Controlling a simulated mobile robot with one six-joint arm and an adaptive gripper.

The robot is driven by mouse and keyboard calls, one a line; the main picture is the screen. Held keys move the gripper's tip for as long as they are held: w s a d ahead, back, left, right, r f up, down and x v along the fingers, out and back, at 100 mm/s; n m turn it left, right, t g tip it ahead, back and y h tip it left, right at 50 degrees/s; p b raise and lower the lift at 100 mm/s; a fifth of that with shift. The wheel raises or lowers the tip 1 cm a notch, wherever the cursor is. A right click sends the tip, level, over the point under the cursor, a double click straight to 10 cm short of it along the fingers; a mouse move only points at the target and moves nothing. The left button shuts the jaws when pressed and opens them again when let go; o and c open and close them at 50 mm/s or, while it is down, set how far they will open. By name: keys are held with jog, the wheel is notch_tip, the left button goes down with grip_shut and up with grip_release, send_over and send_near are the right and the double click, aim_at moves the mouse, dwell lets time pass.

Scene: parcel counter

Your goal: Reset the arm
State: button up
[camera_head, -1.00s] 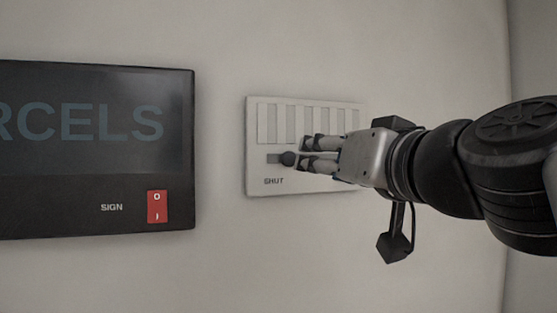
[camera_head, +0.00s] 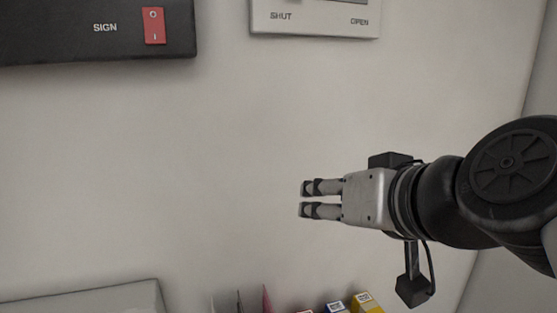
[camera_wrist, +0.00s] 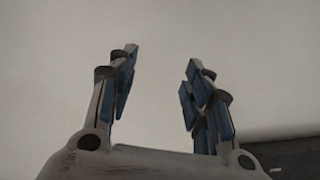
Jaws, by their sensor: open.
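My gripper (camera_head: 306,199) is open and empty in the head view, in front of the bare wall below the vent panel. Its two fingers point left and are a little apart. In the wrist view the two fingers of my gripper (camera_wrist: 158,85) stand apart with only pale wall between them. The vent panel (camera_head: 325,22) with the words SHUT and OPEN shows only its lower part at the top of the head view. My gripper is clear of it.
A dark sign box (camera_head: 70,40) with a red switch (camera_head: 153,26) is at the upper left. At the bottom are a pale box-like thing (camera_head: 90,300), pink and grey upright pieces (camera_head: 268,299) and several small boxes, one yellow (camera_head: 366,303). The middle wall is clear.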

jog(key=s+d+f+g+h+b, duration=0.1)
jog(key=s+f+b, duration=0.3)
jog(key=f, duration=0.9)
jog(key=s+d+f+g+h+b, duration=0.1)
jog(key=s+d+f+g+b, duration=0.2)
jog(key=f, duration=1)
jog(key=s+d+f+g+h+b, duration=0.2)
jog(key=s+f+b, duration=0.5)
jog(key=f, duration=0.7)
jog(key=shift+s+d+m+g, duration=0.25)
jog(key=shift+s+m+g, duration=0.2)
jog(key=shift+s, duration=0.35)
